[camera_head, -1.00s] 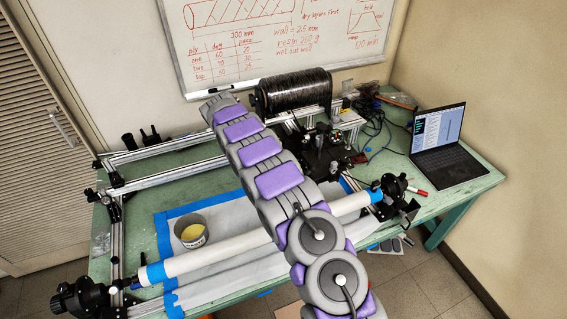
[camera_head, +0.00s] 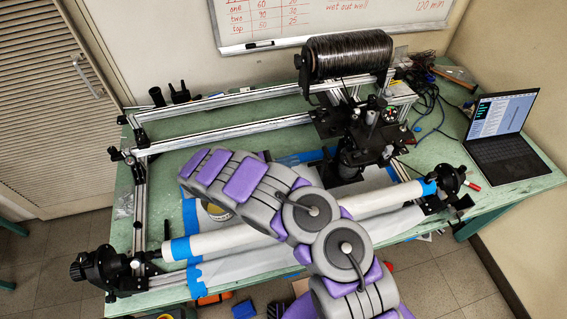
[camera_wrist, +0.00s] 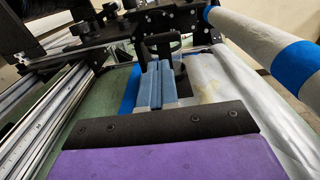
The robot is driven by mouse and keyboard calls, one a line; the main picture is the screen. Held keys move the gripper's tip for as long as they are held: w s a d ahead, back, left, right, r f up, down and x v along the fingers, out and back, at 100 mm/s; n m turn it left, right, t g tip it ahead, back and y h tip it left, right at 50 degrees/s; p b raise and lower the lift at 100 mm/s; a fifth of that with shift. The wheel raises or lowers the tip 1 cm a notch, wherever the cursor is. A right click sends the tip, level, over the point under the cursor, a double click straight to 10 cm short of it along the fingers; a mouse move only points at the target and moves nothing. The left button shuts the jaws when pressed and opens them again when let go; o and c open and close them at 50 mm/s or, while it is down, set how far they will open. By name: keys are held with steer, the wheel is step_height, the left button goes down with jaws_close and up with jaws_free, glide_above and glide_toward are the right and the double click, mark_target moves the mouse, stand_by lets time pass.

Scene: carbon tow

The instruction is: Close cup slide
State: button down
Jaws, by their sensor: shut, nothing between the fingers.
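The black carriage (camera_head: 362,150) stands on the table right of centre, below the black spool. In the wrist view, a black bracket (camera_wrist: 163,42) on the carriage lies just ahead of my gripper (camera_wrist: 160,68). Its grey-blue fingers are together and empty, and I cannot tell whether they touch the bracket. I cannot tell which part of the carriage is the cup slide or how far it is open. In the head view the fingers are not clearly seen; my arm covers that area. A cup (camera_head: 218,214) is mostly hidden behind my arm.
A white tube (camera_head: 380,202) with blue tape runs across the front of the table. Metal rails (camera_head: 230,97) lie behind it. The wound black spool (camera_head: 348,56) sits above the carriage. A laptop (camera_head: 503,135) stands at the right. Green table shows between the rails.

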mark_target(325, 155)
steer(key=w+d+b, duration=0.1)
steer(key=w+d, duration=0.1)
steer(key=d, duration=1.1)
steer(key=shift+w+b, duration=0.2)
steer(key=shift+b, duration=0.15)
steer(key=shift+a, duration=0.75)
steer(key=s+a+p, duration=0.2)
steer(key=s+a, duration=0.1)
steer(key=a, duration=1.2)
steer(key=shift+s+a+f, duration=0.15)
steer(key=shift+a, duration=0.25)
